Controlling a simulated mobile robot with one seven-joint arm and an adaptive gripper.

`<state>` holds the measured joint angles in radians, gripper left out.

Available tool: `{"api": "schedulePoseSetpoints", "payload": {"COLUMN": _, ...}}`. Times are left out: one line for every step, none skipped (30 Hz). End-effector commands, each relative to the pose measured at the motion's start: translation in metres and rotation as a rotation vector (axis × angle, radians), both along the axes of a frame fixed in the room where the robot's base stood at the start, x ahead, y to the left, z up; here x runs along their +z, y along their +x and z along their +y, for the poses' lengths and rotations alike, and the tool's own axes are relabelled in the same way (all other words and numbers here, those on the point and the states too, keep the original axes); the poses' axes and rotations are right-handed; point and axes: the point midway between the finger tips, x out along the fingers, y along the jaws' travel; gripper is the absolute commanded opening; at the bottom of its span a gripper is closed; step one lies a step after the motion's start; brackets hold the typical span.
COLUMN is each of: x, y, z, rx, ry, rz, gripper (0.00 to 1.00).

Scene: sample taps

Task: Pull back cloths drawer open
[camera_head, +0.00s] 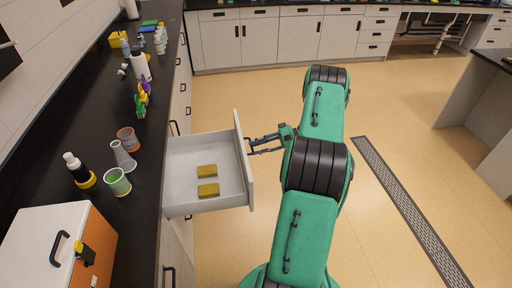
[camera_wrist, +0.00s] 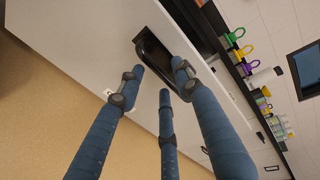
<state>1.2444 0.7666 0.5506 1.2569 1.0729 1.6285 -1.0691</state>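The cloths drawer (camera_head: 222,160) is a white drawer standing pulled out from the cabinet under the black counter. Two yellow folded cloths (camera_head: 207,171) (camera_head: 208,190) lie inside it. Its front panel (camera_head: 243,165) faces my arm, and it fills much of the wrist view (camera_wrist: 80,40). My gripper (camera_head: 252,144) is at the outer side of this panel. In the wrist view, its blue fingers (camera_wrist: 158,75) are spread apart around the black drawer handle (camera_wrist: 148,48). Whether they touch the handle is unclear.
The black counter (camera_head: 90,140) carries a grey flask (camera_head: 122,156), a green cup (camera_head: 117,182), a dark bottle (camera_head: 77,170) and a white-and-orange box (camera_head: 50,240). The tan floor right of my arm is clear, with a long grate (camera_head: 405,205).

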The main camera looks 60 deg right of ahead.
Motion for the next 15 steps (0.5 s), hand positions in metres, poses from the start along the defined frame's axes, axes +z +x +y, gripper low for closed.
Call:
{"api": "schedulePoseSetpoints", "payload": {"x": 0.0, "y": 0.0, "z": 0.0, "rx": 0.0, "ry": 0.0, "rz": 0.0, "gripper": 0.34}}
{"api": "schedulePoseSetpoints", "payload": {"x": 0.0, "y": 0.0, "z": 0.0, "rx": 0.0, "ry": 0.0, "rz": 0.0, "gripper": 0.34}}
{"api": "schedulePoseSetpoints", "payload": {"x": 0.0, "y": 0.0, "z": 0.0, "rx": 0.0, "ry": 0.0, "rz": 0.0, "gripper": 0.34}}
{"api": "schedulePoseSetpoints", "payload": {"x": 0.0, "y": 0.0, "z": 0.0, "rx": 0.0, "ry": 0.0, "rz": 0.0, "gripper": 0.34}}
{"api": "schedulePoseSetpoints", "payload": {"x": 0.0, "y": 0.0, "z": 0.0, "rx": 0.0, "ry": 0.0, "rz": 0.0, "gripper": 0.34}}
{"api": "schedulePoseSetpoints", "payload": {"x": 0.0, "y": 0.0, "z": 0.0, "rx": 0.0, "ry": 0.0, "rz": 0.0, "gripper": 0.34}}
{"api": "schedulePoseSetpoints", "payload": {"x": 0.0, "y": 0.0, "z": 0.0, "rx": 0.0, "ry": 0.0, "rz": 0.0, "gripper": 0.34}}
{"api": "schedulePoseSetpoints", "payload": {"x": 0.001, "y": -0.001, "z": -0.001, "rx": 0.0, "ry": 0.0, "rz": 0.0, "gripper": 0.34}}
{"api": "schedulePoseSetpoints", "payload": {"x": 0.001, "y": -0.001, "z": -0.001, "rx": 0.0, "ry": 0.0, "rz": 0.0, "gripper": 0.34}}
{"api": "schedulePoseSetpoints", "payload": {"x": 0.001, "y": -0.002, "z": -0.002, "rx": 0.0, "ry": 0.0, "rz": 0.0, "gripper": 0.34}}
{"api": "schedulePoseSetpoints", "payload": {"x": 0.001, "y": -0.003, "z": -0.003, "rx": -0.001, "ry": 0.0, "rz": 0.0, "gripper": 0.34}}
{"api": "schedulePoseSetpoints", "payload": {"x": 0.002, "y": -0.004, "z": -0.005, "rx": -0.001, "ry": 0.0, "rz": 0.0, "gripper": 0.34}}
{"api": "schedulePoseSetpoints", "payload": {"x": 0.002, "y": -0.006, "z": -0.006, "rx": -0.001, "ry": 0.001, "rz": -0.001, "gripper": 0.34}}
{"api": "schedulePoseSetpoints", "payload": {"x": 0.003, "y": -0.007, "z": -0.008, "rx": -0.001, "ry": 0.001, "rz": -0.001, "gripper": 0.34}}
{"api": "schedulePoseSetpoints", "payload": {"x": 0.003, "y": -0.01, "z": -0.01, "rx": -0.002, "ry": 0.0, "rz": -0.001, "gripper": 0.34}}
